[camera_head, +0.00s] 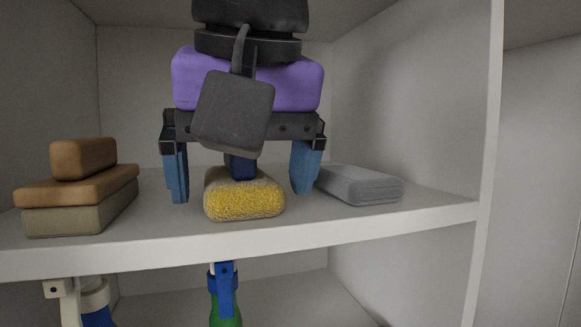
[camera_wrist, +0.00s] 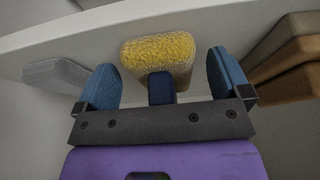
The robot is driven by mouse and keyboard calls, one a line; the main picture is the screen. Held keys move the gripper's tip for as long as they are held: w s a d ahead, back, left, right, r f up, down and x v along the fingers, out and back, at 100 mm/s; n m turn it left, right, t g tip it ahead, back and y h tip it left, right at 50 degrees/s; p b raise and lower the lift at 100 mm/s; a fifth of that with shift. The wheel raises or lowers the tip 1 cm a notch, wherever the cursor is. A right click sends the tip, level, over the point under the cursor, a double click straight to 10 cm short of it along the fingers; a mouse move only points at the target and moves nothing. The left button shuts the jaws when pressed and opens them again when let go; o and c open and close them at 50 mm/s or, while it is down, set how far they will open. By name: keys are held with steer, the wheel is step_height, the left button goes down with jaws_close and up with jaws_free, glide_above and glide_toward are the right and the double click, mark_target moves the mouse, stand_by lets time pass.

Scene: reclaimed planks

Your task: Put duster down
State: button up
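The duster, with a fuzzy yellow pad (camera_head: 244,200) and a short navy handle (camera_head: 240,167), appears to rest on the white shelf (camera_head: 330,222) near its front edge. In the wrist view its yellow pad (camera_wrist: 157,54) and navy handle (camera_wrist: 161,88) lie between my fingers. My gripper (camera_head: 240,183) is open, with one blue finger on each side of the duster. In the wrist view my gripper (camera_wrist: 165,83) shows clear gaps between both fingers and the handle. My wrist hides part of the handle's top.
A folded grey cloth (camera_head: 360,185) lies to the right, close to my right finger. Bottles, one with a green body (camera_head: 226,305), stand below. A white side wall (camera_head: 487,150) bounds the right.

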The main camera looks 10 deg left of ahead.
steer(key=v, duration=1.2)
steer(key=shift+r, duration=0.1)
steer(key=shift+s, duration=0.15)
